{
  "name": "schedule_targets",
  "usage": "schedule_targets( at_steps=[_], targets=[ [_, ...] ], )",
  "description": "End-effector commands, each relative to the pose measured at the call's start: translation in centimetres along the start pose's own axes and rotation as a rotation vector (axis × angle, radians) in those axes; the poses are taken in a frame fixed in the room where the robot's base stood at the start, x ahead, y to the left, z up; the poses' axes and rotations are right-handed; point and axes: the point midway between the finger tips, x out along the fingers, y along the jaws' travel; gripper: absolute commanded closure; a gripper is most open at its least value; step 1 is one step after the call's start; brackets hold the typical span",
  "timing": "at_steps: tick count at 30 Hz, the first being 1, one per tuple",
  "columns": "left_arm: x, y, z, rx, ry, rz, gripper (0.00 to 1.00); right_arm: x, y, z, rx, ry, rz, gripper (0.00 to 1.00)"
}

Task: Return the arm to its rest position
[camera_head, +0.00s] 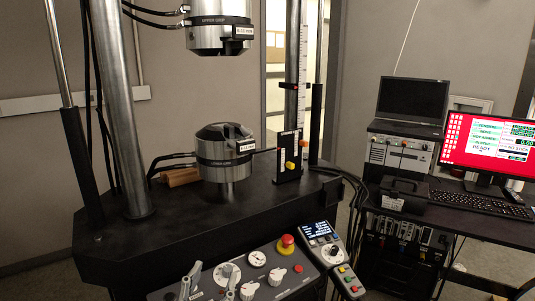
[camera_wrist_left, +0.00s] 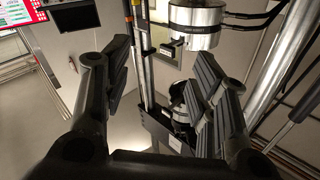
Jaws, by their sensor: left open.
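My left gripper (camera_wrist_left: 160,72) shows in the left wrist view with its two dark fingers spread apart. Nothing is between the fingers, and they are apart from the test machine behind them. I cannot make out the left gripper clearly in the head view. In the head view the machine's upper grip (camera_head: 218,33) hangs above the lower grip (camera_head: 224,152), with an open gap between them. My right gripper is in neither view.
The machine's black table (camera_head: 140,250) has a thick steel column (camera_head: 119,110) at left. A control console (camera_head: 265,275) with knobs, levers and a red button is in front. At right, a desk holds a laptop (camera_head: 412,98), a monitor (camera_head: 488,145) and a keyboard (camera_head: 480,203).

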Motion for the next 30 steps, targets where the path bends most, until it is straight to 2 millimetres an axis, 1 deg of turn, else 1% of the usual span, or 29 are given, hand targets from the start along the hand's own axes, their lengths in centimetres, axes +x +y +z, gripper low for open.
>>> schedule_targets(
  at_steps=[1, 2, 3, 5, 6, 8, 9, 11, 12, 14, 15, 17, 18, 20, 21, 24, 26, 29, 30],
  targets=[
    [-1.3, -0.7, 3.5, -0.028, -0.131, -0.021, 0.47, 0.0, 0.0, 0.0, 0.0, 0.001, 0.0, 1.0],
    [-2.2, -1.1, 5.5, -0.042, -0.209, -0.031, 0.47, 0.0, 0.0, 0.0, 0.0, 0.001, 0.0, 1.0],
    [-3.7, -1.4, 8.1, -0.059, -0.316, -0.04, 0.47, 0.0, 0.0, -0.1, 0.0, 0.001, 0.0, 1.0],
    [-6.3, -1.7, 11.8, -0.081, -0.474, -0.044, 0.47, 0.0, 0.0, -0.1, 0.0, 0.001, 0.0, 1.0],
    [-8.2, -1.7, 14.1, -0.095, -0.576, -0.041, 0.47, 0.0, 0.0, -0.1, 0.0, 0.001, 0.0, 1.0],
    [-11.2, -1.6, 16.8, -0.111, -0.714, -0.029, 0.47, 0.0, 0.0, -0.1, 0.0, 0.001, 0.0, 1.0],
    [-13.1, -1.4, 18.3, -0.121, -0.797, -0.019, 0.47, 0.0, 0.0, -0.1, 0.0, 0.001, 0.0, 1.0],
    [-15.9, -1.1, 20.2, -0.135, -0.911, 0.002, 0.47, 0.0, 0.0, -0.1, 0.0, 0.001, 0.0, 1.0],
    [-17.8, -0.8, 21.1, -0.143, -0.979, 0.017, 0.47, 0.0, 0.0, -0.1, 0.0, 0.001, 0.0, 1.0],
    [-20.4, -0.5, 22.3, -0.154, -1.074, 0.041, 0.47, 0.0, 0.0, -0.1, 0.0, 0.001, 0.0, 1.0],
    [-22.1, -0.2, 22.9, -0.159, -1.133, 0.058, 0.47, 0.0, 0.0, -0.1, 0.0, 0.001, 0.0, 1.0],
    [-24.6, 0.2, 23.7, -0.169, -1.218, 0.086, 0.47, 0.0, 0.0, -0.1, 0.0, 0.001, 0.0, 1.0],
    [-26.3, 0.5, 24.1, -0.175, -1.272, 0.105, 0.47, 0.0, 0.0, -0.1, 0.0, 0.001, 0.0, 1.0],
    [-28.6, 0.9, 24.5, -0.185, -1.347, 0.135, 0.47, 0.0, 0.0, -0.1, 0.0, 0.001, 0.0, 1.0],
    [-27.7, 1.1, 25.7, -0.181, -1.339, 0.133, 0.47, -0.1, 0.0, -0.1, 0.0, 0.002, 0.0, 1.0],
    [-27.2, 1.7, 28.2, -0.18, -1.346, 0.134, 0.47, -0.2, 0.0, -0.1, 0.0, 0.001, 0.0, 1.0],
    [-27.0, 2.1, 29.8, -0.18, -1.352, 0.136, 0.47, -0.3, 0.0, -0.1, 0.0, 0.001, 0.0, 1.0],
    [-26.9, 2.8, 32.8, -0.179, -1.365, 0.14, 0.47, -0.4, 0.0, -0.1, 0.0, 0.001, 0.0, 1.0],
    [-26.9, 3.2, 34.1, -0.179, -1.37, 0.142, 0.47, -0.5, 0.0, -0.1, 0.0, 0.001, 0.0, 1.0]
  ],
)
